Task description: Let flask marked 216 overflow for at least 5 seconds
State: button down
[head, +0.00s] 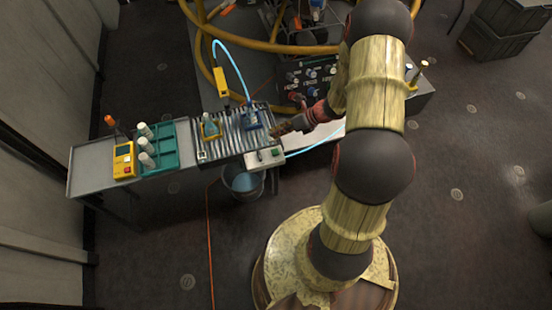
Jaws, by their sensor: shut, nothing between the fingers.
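Two small flasks stand on the ribbed metal rack of the bench. One flask (252,121) with blue around it is at the rack's right part, under the end of a curved light-blue tube (237,63). The other flask (210,127) stands to its left in a yellow holder. Any number on either flask is too small to read, so I cannot tell which is 216. My gripper (275,132) is shut and empty, just right of the right flask and over or beside the rack's right end. I cannot tell whether it touches anything there.
A control box (265,157) with a green button is at the bench's front right. A bucket (243,184) with bluish content is below. A green tray (168,150) with white bottles and a yellow meter (123,160) stand left. A dark panel with knobs (310,75) is behind.

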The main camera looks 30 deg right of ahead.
jog(key=shift+m, duration=0.6)
jog(key=shift+w, duration=0.1)
jog(key=b, duration=0.7)
send_over(276, 150)
notch_tip(276, 150, down, 7)
jog(key=shift+r, duration=0.1)
jog(key=shift+f, duration=1.05)
jog(key=shift+f, duration=0.35)
jog(key=shift+f+b, duration=0.45)
jog(key=shift+f, duration=0.05)
dwell(4.2)
